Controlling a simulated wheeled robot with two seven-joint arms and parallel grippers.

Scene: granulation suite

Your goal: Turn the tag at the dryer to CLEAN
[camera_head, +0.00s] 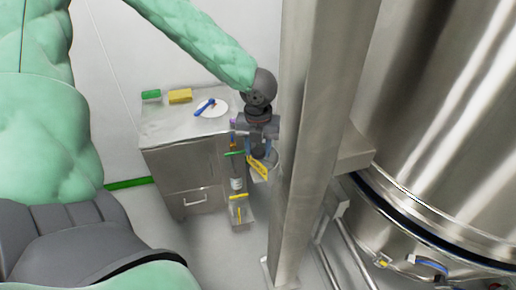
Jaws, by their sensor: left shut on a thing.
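My left gripper (257,150) reaches down in front of the steel cabinet, to the left of the steel column. It is shut on a yellow tag (259,168), which hangs tilted just below the fingers. There is dark marking on the tag, too small to read. The fingertips are partly hidden against the dark gripper body. The large polished steel vessel, which looks like the dryer (450,110), fills the right side. My right gripper is not in view.
A steel cabinet (185,170) carries a green block (151,95), a yellow block (180,96) and a white dish (214,109) with a blue-handled tool (204,107). A steel column (315,130) stands right beside my left gripper. A small clear bin (241,213) is below it.

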